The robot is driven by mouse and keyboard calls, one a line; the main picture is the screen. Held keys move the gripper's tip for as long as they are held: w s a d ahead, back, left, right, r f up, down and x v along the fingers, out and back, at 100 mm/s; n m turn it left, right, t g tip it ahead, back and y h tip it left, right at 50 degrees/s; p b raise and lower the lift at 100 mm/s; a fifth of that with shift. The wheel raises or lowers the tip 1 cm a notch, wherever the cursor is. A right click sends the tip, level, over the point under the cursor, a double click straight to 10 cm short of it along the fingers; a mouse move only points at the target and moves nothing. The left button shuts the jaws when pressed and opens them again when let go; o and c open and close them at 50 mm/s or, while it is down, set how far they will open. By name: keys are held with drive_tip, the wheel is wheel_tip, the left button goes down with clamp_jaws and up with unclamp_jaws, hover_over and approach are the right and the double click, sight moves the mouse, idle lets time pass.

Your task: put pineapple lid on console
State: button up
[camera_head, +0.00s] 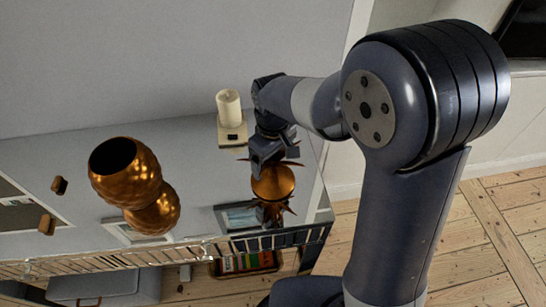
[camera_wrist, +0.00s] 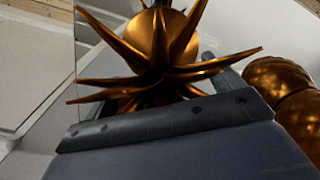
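The pineapple lid (camera_head: 273,183) is a copper-gold round piece with spiky leaves. It is upright at the right end of the mirrored console (camera_head: 80,150), with its reflection directly below. It seems to rest on the top, though a small gap cannot be ruled out. In the wrist view, the lid's leaves (camera_wrist: 160,92) fan out just ahead of my gripper. My gripper (camera_head: 273,160) is over the leaves, its fingers apart on either side of them; the leaves partly hide the fingertips. The golden pineapple body (camera_head: 125,175) stands open-topped to the left, and it also shows in the wrist view (camera_wrist: 300,115).
A cream candle on a square base (camera_head: 230,115) stands close behind my gripper. Small brown blocks (camera_head: 59,185) appear at the far left. The console top between the pineapple body and the lid is clear. Floorboards (camera_head: 490,240) lie to the right.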

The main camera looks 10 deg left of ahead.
drive_tip(key=shift+o, duration=1.1)
wheel_tip(320, 180, up, 12)
drive_tip(key=shift+r+p, duration=0.2)
drive_tip(key=shift+p, duration=0.2)
